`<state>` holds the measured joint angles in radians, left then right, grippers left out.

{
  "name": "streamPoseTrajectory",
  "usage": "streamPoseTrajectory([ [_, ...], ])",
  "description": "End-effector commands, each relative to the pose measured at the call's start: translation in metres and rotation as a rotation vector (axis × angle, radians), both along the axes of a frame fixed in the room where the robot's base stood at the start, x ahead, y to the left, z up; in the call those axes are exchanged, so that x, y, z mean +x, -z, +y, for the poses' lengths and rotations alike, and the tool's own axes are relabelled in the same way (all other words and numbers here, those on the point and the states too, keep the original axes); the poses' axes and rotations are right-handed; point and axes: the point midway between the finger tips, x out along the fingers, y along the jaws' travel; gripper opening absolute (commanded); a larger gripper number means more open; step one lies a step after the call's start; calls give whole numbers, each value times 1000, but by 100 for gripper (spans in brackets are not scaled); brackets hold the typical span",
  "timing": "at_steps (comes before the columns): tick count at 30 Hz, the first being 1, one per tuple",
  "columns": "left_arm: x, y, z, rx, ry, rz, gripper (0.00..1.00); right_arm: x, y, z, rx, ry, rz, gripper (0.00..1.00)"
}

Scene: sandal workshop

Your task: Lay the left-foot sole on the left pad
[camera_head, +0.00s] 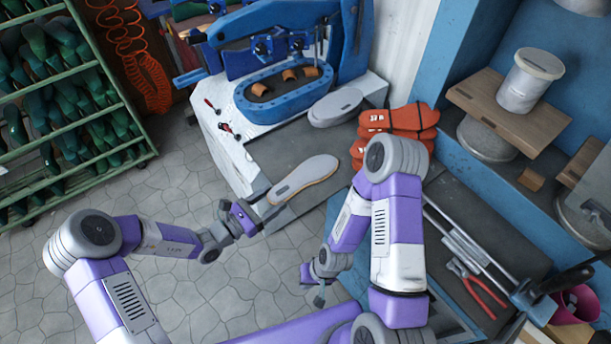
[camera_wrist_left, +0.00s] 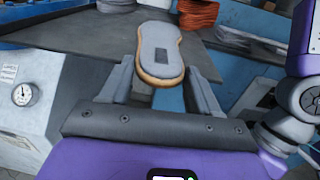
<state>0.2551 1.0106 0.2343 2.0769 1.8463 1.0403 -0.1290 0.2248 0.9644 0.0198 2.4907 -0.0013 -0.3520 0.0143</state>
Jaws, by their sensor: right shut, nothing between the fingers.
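A light grey sole with a tan edge and a dark heel patch (camera_head: 306,176) is held by its heel end, toe pointing up and right, over the grey bench top. The sole also shows in the left wrist view (camera_wrist_left: 160,50). My left gripper (camera_head: 264,210) has its fingers on both sides of the heel, closed on it. A thick grey sole-shaped piece (camera_head: 335,107) lies on the bench behind, beside a blue oval basin (camera_head: 290,97) of the press. I cannot tell which part is the left pad. My right gripper (camera_head: 319,298) is shut and empty, low in front of the bench.
Orange soles (camera_head: 397,120) are stacked at the bench's right. A blue press (camera_head: 290,20) stands behind. Red pliers (camera_head: 478,285) lie on a dark surface at right. A green rack (camera_head: 65,110) stands left. The bench top (camera_head: 265,155) left of the sole is clear.

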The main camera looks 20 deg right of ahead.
Motion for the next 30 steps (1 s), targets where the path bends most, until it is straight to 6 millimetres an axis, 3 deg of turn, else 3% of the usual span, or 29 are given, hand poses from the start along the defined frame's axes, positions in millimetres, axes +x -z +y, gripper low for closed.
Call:
streamPoseTrajectory([
  [4,0,0,0,1,1,0,39,0,0,0,0,0,0,0],
  [30,0,-14,0,-1,1,0,39,0,-13,0,0,0,0,0],
])
